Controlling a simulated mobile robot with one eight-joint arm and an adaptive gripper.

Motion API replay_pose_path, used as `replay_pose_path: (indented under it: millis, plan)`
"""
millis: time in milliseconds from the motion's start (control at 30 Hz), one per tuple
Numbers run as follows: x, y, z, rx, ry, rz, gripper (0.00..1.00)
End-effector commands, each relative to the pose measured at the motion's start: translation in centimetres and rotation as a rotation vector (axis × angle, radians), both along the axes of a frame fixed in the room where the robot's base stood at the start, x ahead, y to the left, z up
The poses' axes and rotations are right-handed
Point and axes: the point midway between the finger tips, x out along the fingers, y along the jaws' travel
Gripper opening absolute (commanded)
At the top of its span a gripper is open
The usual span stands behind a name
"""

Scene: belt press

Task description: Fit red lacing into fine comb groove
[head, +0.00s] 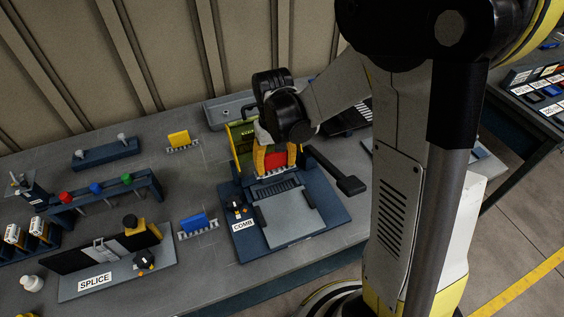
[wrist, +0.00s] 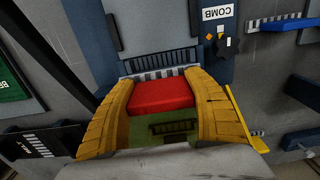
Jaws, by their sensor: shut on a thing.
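The red lacing is a red block with a pale toothed strip along its edge. It shows between the yellow fingers of my gripper (head: 277,168) in the head view, and the block (wrist: 160,94) fills the space between them in the wrist view. My gripper is shut on it. The blue comb press (head: 327,208), labelled COMB, lies just in front of the lacing. Its dark slotted groove (wrist: 160,59) is just beyond the toothed strip (wrist: 160,73) in the wrist view. The strip looks close to the groove; I cannot tell whether they touch.
A black lever (head: 338,174) sticks out at the press's right. A blue lacing (head: 193,222) lies left of the press, a yellow lacing (head: 178,139) farther back. The SPLICE station (head: 110,270) and a rack of coloured tools (head: 105,190) stand left. A green-yellow box is behind my gripper.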

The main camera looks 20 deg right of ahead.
Motion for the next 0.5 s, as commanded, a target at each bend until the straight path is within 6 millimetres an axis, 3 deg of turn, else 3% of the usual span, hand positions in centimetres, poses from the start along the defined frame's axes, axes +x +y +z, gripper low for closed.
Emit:
replay_pose_path:
  millis: [333, 500]
  plan:
    - [0.0, 0.0, -0.1, 0.000, 0.000, -0.001, 0.31]
    - [0.0, 0.0, -1.1, 0.000, 0.000, -0.001, 0.31]
